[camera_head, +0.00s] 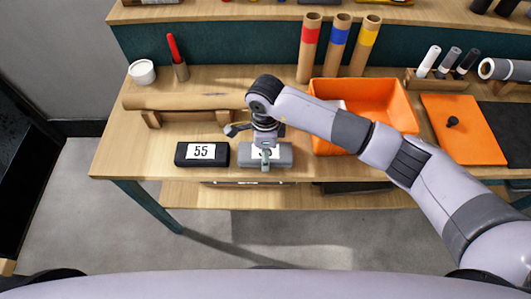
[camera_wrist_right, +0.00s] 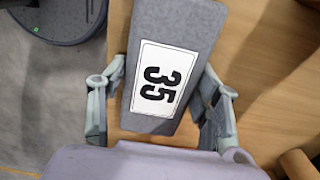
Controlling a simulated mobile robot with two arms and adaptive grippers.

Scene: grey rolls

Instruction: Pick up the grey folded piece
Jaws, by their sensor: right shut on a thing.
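The grey folded piece (camera_head: 285,155) is at the front of the wooden table, right of a black folded piece marked 55 (camera_head: 201,153). In the right wrist view the grey piece (camera_wrist_right: 182,28) carries a white label reading 35 and lies between the fingers. My right gripper (camera_head: 265,158) reaches down over it from above and is shut on it, with a finger along each side. The arm and gripper hide part of the piece in the head view. I cannot tell whether it touches the table. My left gripper is not in view.
An orange bin (camera_head: 392,101) stands right of the gripper. A brown roll (camera_head: 185,97) rests on a wooden stand behind. Three tubes with red, blue and yellow bands (camera_head: 337,50) stand at the back. An orange mat (camera_head: 470,135) lies on the right.

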